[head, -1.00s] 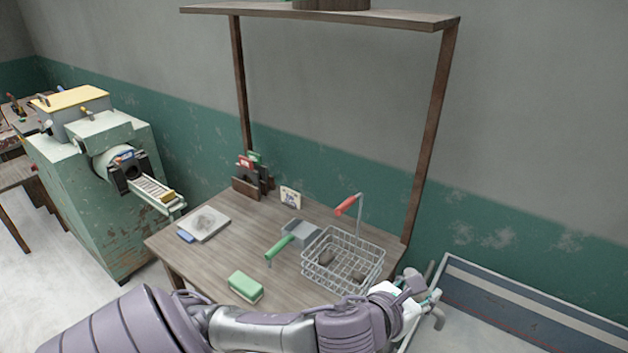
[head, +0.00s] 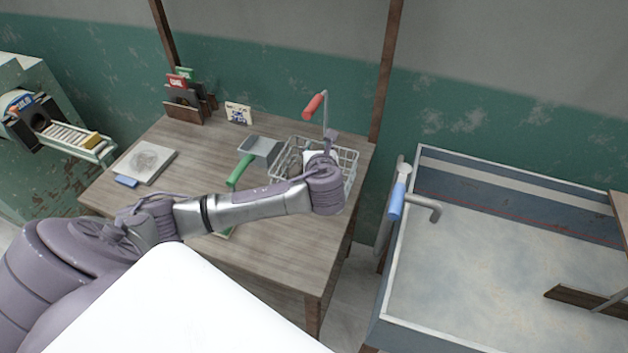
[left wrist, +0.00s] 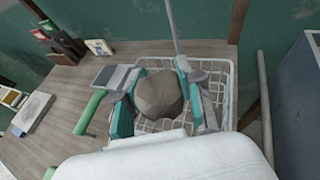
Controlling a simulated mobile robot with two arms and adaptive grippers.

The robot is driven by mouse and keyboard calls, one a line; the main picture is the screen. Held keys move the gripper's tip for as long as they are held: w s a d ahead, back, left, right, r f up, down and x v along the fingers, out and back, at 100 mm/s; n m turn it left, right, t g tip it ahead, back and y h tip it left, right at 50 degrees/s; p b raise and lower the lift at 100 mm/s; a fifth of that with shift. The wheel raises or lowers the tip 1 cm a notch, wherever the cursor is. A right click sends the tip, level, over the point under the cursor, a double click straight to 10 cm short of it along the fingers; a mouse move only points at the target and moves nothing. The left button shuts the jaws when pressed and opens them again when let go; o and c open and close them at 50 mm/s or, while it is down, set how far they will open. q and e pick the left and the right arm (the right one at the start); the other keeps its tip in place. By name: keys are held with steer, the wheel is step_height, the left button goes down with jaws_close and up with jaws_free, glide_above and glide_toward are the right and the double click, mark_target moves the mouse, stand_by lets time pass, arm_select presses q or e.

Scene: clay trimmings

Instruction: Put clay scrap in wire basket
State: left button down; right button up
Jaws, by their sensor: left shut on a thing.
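The wire basket (head: 350,160) stands at the right end of the wooden table, with a red-handled wire (head: 314,106) rising at its back. In the head view my wrist covers the gripper and the basket's middle. My right gripper is not in view.
A large trough (head: 500,270) with blue-handled pipe (head: 397,200) is at right.

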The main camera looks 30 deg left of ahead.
arm_select(q)
steer(key=shift+n+g+y, duration=0.6)
steer(key=shift+n+y, duration=0.2)
steer(key=shift+w+a+f+p, duration=0.15)
steer(key=shift+a+f, duration=0.45)
steer(key=shift+f, duration=1.1)
steer(key=shift+w+a+f+p, duration=0.15)
steer(key=shift+a+f, duration=0.4)
steer(key=shift+f, duration=1.2)
steer(key=shift+w+a+f, duration=0.25)
steer(key=shift+a+f, duration=0.35)
steer(key=shift+f, duration=1.1)
